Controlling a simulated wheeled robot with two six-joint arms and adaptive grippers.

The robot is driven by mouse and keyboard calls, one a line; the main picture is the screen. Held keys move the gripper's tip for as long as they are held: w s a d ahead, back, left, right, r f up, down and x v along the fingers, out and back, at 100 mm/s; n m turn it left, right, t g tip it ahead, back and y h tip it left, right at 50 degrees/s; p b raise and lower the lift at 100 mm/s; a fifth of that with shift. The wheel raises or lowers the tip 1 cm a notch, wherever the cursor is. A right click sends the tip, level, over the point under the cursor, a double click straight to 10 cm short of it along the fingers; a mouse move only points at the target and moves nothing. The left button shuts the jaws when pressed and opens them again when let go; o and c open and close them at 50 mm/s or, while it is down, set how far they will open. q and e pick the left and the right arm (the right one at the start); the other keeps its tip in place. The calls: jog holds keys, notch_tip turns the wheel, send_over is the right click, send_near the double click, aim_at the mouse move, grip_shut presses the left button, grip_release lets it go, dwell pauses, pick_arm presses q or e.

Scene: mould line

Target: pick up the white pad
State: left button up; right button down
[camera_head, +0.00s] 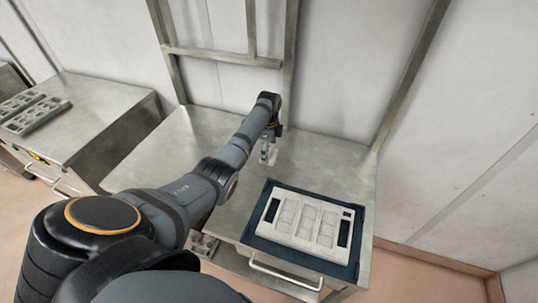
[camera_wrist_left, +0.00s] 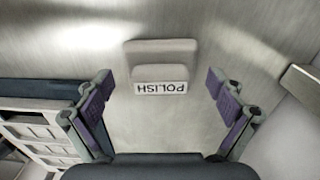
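A pale grey-white block-like pad (camera_wrist_left: 162,48) lies on the metal table in the left wrist view. A label reading "POLISH", upside down in this view, is on its near side. My left gripper (camera_wrist_left: 158,84) is open, with its two purple-padded fingers apart to the left and right of the pad, not touching it. In the head view the left gripper (camera_head: 268,153) points down over the table's back part; the pad cannot be made out clearly there. My right gripper is not in view.
A pale mould plate (camera_head: 304,219) with several recesses lies on a dark blue mat (camera_head: 268,245) at the table's front right. A steel frame (camera_head: 225,57) and a wall stand behind. Another metal table (camera_head: 95,105) with mould plates is at left. The table's left part is clear.

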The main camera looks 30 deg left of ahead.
pick_arm(q)
jog(key=shift+s, duration=0.1)
jog(key=c, duration=1.3)
jog(key=shift+r+b, duration=0.45)
jog(key=shift+r, duration=0.05)
jog(key=shift+w+a+r+b, duration=0.1)
jog(key=shift+w+r+b, duration=0.1)
jog(key=shift+r+b, duration=0.5)
jog(key=s+r+p, duration=0.7)
jog(key=s+r, duration=0.3)
jog(key=s, duration=0.4)
jog(key=shift+d+r, duration=0.3)
jog(key=shift+d, duration=0.15)
